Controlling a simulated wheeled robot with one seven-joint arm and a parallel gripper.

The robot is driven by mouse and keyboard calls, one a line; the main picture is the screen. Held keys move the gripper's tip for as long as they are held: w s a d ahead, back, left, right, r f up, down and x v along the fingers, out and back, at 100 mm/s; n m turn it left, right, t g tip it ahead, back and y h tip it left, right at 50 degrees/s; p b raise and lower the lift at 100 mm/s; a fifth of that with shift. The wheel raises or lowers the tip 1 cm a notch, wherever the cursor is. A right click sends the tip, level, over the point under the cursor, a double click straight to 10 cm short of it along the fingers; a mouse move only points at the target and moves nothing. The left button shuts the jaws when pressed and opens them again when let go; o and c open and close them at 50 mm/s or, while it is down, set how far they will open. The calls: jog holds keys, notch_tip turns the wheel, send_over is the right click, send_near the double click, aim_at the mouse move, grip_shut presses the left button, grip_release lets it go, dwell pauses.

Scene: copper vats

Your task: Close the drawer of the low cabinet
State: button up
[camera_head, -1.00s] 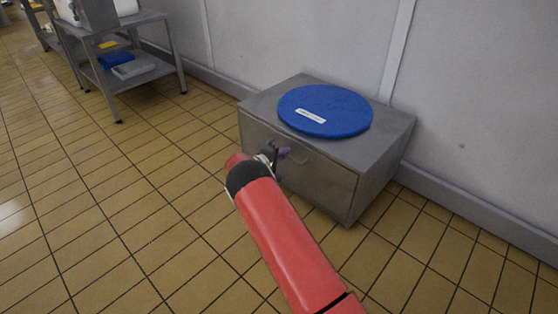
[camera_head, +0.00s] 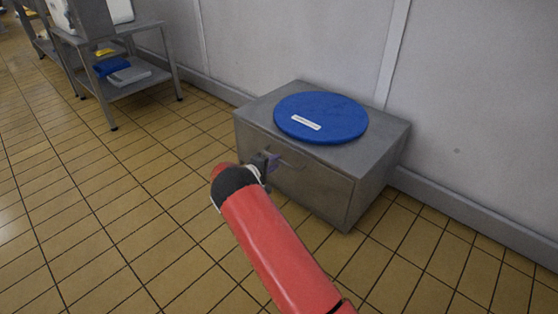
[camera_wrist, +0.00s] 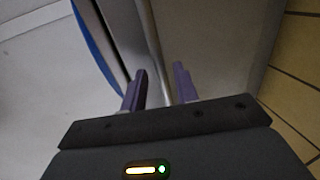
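The low grey metal cabinet (camera_head: 376,168) stands against the wall. Its drawer front (camera_head: 310,190) looks flush or nearly flush with the body; a small gap cannot be ruled out. A thin handle (camera_head: 293,163) shows on the upper part of the front. My gripper (camera_head: 271,163) is at the front, by the left part of the handle. In the wrist view, the two purple fingers of my gripper (camera_wrist: 159,87) are apart, pointing at the drawer front. A pale strip, perhaps the handle (camera_wrist: 150,40), runs between them; contact cannot be told.
A round blue lid-like disc (camera_head: 321,117) lies on the cabinet top. A metal table (camera_head: 150,77) with a lower shelf holding blue and grey items stands at the back left. The tiled floor (camera_head: 110,210) is clear left of and before the cabinet.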

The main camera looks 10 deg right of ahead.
jog(key=shift+v, duration=2.1)
jog(key=s+d+r+m+g+y+p, duration=0.25)
jog(key=s+d+r, duration=0.25)
jog(key=s+r, duration=0.55)
jog(key=s+d+r+m+g+y+p, duration=0.2)
jog(key=s+d+r+m+g, duration=0.35)
jog(key=r, duration=0.85)
jog(key=s+a+r+t+y+p, duration=0.1)
jog(key=s+r, duration=0.3)
jog(key=s, duration=0.6)
jog(key=s+a+r+t+y+p, duration=0.2)
jog(key=s+a+r+y, duration=0.2)
jog(key=s, duration=0.7)
jog(key=s+a+r+t+y+p, duration=0.1)
jog(key=s+a+r+y+p, duration=0.1)
jog(key=s, duration=0.8)
notch_tip(320, 180, up, 3)
jog(key=shift+s+a+f+n+y, duration=0.15)
jog(key=shift+s+a+n+y, duration=0.1)
jog(key=shift+n+y, duration=0.25)
jog(key=shift+d, duration=0.15)
